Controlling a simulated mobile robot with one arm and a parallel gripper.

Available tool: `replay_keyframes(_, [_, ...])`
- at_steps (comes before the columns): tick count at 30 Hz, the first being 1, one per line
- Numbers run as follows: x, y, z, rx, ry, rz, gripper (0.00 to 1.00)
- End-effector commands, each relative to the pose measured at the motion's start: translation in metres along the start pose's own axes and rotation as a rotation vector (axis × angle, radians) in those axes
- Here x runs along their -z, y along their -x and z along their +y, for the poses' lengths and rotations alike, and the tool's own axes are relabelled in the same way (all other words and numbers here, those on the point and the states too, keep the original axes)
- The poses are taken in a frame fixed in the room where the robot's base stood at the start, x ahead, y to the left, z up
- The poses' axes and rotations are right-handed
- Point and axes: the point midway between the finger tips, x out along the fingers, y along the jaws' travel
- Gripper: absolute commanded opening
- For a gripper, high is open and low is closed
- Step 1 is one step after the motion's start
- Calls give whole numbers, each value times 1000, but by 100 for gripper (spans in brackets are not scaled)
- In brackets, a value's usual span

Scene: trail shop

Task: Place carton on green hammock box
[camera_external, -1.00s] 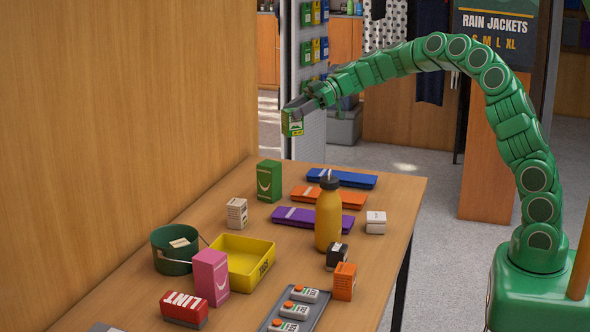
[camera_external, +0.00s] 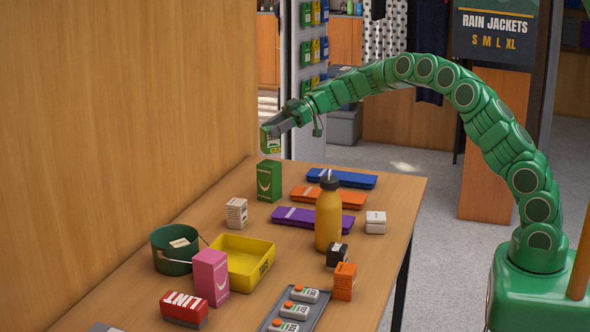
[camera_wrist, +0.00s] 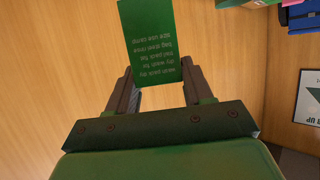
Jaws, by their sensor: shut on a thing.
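My gripper (camera_external: 274,129) is shut on a small green carton (camera_external: 270,143) with a pale, yellowish label. In the wrist view the carton (camera_wrist: 150,45) shows a green face with several lines of white text, between the two dark fingers (camera_wrist: 160,88). The green hammock box (camera_external: 269,182), with a white hammock-like mark, stands upright at the far left of the table. In the external view the held carton appears just above this box, with a small gap between them. The depth between them is hard to judge.
A wooden wall (camera_external: 130,110) runs along the table's left side. Blue (camera_external: 342,179), orange (camera_external: 328,197) and purple (camera_external: 312,218) flat packs lie right of the box. A yellow bottle (camera_external: 328,218), white carton (camera_external: 237,213), yellow tray (camera_external: 243,262) and green bucket (camera_external: 172,262) stand nearer.

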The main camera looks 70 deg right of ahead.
Motion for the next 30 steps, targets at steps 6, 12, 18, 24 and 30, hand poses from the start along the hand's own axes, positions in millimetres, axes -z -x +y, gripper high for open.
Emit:
replay_keyframes(6, [-3,-4,3,0,1,0,16])
replay_keyframes(12, [-24,-13,6,0,0,0,16])
replay_keyframes(18, [-33,-18,6,-1,3,1,16])
replay_keyframes(24, [-33,-18,6,0,2,1,16])
replay_keyframes(30, [-36,-19,6,0,2,1,64])
